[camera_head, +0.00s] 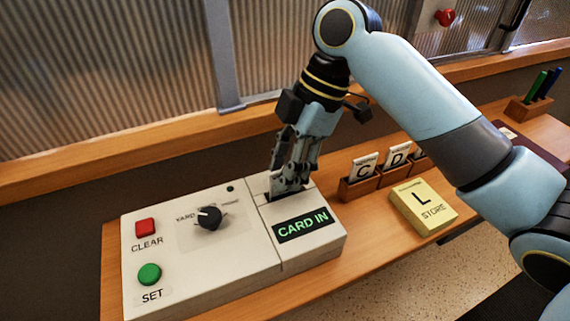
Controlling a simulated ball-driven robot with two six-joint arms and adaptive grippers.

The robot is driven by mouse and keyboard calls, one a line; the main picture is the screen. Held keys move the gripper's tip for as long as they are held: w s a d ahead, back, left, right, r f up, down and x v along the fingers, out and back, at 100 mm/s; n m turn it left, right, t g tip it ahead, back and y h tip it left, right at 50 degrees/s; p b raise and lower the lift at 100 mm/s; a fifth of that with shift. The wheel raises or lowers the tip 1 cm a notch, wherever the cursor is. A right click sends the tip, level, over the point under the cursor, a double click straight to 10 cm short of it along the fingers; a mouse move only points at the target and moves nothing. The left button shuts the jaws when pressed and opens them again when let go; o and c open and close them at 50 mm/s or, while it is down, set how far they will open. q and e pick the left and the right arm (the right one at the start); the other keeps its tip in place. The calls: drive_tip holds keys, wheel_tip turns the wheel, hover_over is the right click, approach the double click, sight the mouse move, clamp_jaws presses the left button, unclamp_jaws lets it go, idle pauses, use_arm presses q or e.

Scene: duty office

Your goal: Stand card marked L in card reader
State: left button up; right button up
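The card reader (262,213) is the right section of a pale console, and its display (303,226) reads CARD IN in green. A pale card (282,185) stands in the slot at the back of the reader. Its letter is hidden or too small to read. My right gripper (290,172) points down right at the slot, with its fingertips around or beside the card's top. I cannot tell whether the fingers grip it. My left gripper is not in view.
The console has a red CLEAR button (145,228), a green SET button (149,274) and a black knob (209,217). Wooden holders with cards C (364,169) and D (397,158) stand right of the reader. A yellow block marked L STORE (424,206) lies in front of them.

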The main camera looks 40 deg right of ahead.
drive_tip(key=shift+d+r, duration=0.1)
drive_tip(key=shift+r, duration=0.05)
drive_tip(key=v, duration=1.1)
drive_tip(key=shift+d+r, duration=0.2)
drive_tip(key=shift+r, duration=0.1)
